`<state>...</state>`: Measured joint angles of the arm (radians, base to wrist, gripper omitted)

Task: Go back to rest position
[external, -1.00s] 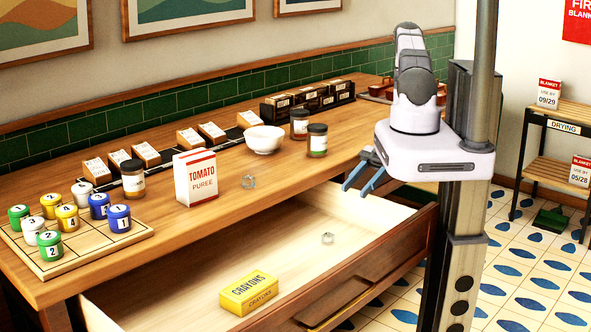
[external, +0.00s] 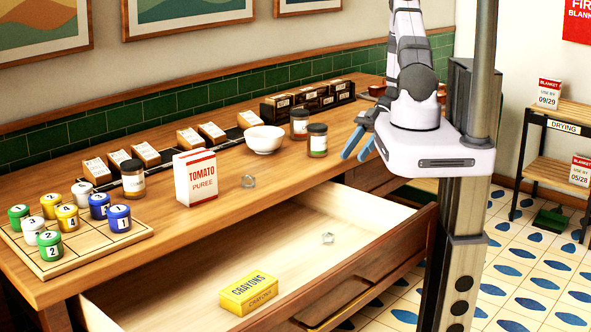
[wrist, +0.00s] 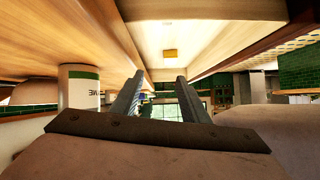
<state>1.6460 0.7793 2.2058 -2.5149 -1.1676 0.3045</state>
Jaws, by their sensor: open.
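My gripper (external: 357,142) is open and empty. It hangs in front of the counter's right part, close to my column and above the right end of the open drawer (external: 290,262). In the wrist view its two fingers (wrist: 160,95) stand apart with nothing between them. The upper arm rises above the white base carriage.
On the counter stand a tomato puree box (external: 195,178), jars (external: 317,140), a white bowl (external: 264,139) and a board with colored pots (external: 100,250).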

